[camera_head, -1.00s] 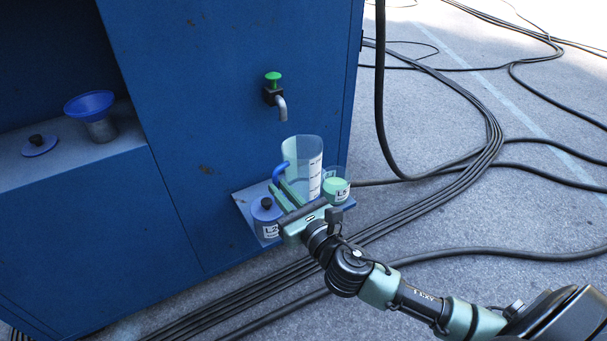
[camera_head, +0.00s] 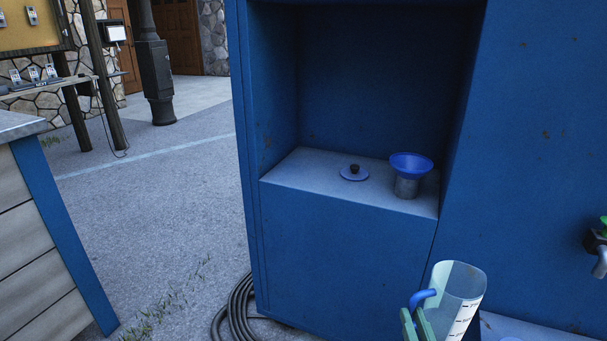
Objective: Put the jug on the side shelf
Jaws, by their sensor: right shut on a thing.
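The clear jug (camera_head: 459,297) with a blue handle and a marked scale is upright at the lower right of the head view; its bottom is cut off by the frame edge. My right gripper (camera_head: 416,322) is shut on it at the handle side, only its green fingers showing. A grey shelf (camera_head: 313,177) lies in the blue cabinet's recess, up and left of the jug. A blue lid with a black knob (camera_head: 354,173) and a blue funnel on a grey cup (camera_head: 408,176) stand on it. My left gripper is out of view.
The cabinet's tap (camera_head: 599,245) is at the right edge, above a low ledge (camera_head: 505,327). The shelf's left part and front strip are bare. A wooden-sided counter (camera_head: 38,235) stands at left, and coiled cable (camera_head: 238,308) lies at the cabinet's foot.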

